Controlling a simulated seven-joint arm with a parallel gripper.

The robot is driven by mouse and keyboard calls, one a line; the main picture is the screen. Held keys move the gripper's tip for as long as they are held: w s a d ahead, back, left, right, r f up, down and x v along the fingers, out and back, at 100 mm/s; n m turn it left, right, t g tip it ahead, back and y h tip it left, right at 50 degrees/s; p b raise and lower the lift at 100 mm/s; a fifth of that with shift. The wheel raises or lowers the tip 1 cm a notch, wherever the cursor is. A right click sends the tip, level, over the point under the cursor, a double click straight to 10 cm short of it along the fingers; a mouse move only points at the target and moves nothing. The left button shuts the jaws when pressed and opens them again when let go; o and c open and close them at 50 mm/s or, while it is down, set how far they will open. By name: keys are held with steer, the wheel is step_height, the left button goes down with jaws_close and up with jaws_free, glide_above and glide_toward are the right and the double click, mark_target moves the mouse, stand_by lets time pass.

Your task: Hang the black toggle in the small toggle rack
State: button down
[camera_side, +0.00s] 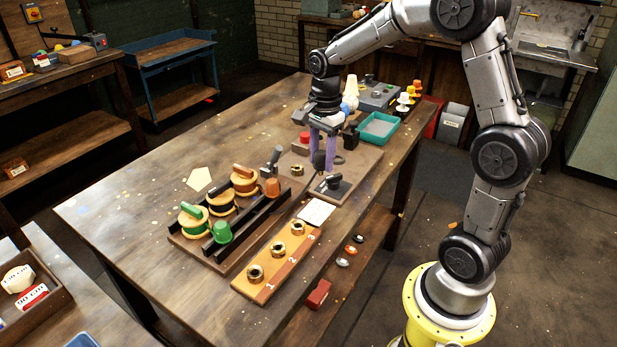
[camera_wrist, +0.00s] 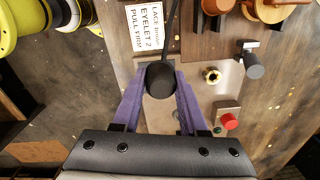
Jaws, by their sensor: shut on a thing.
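My gripper (camera_side: 324,158) has purple fingers pointing down over the work board, and it is shut on a dark rounded piece, the black toggle (camera_wrist: 160,82). In the wrist view the toggle sits between the fingertips of my gripper (camera_wrist: 160,92), and a dark rod or cord runs from it toward the top. I cannot make out with certainty which fixture is the small toggle rack.
A white lettered card (camera_side: 316,212) lies near the fingertips. A grey toggle-like piece (camera_wrist: 254,66), a brass eyelet (camera_wrist: 212,76) and a red button (camera_wrist: 229,121) are to the right in the wrist view. The left tabletop is mostly clear.

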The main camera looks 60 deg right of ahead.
steer(key=w+a+r+n, duration=0.1)
steer(key=w+a+n, duration=0.25)
steer(key=a, duration=0.45)
steer(key=w+a+n, duration=0.2)
steer(key=w+a, duration=0.3)
steer(key=a, duration=0.3)
steer(key=shift+w+f, duration=0.2)
steer(key=shift+f, duration=1.9)
steer(key=shift+f, duration=1.65)
steer(key=shift+c, duration=1.8)
jaws_free()
step_height(320, 180, up, 14)
steer(key=shift+s, duration=0.2)
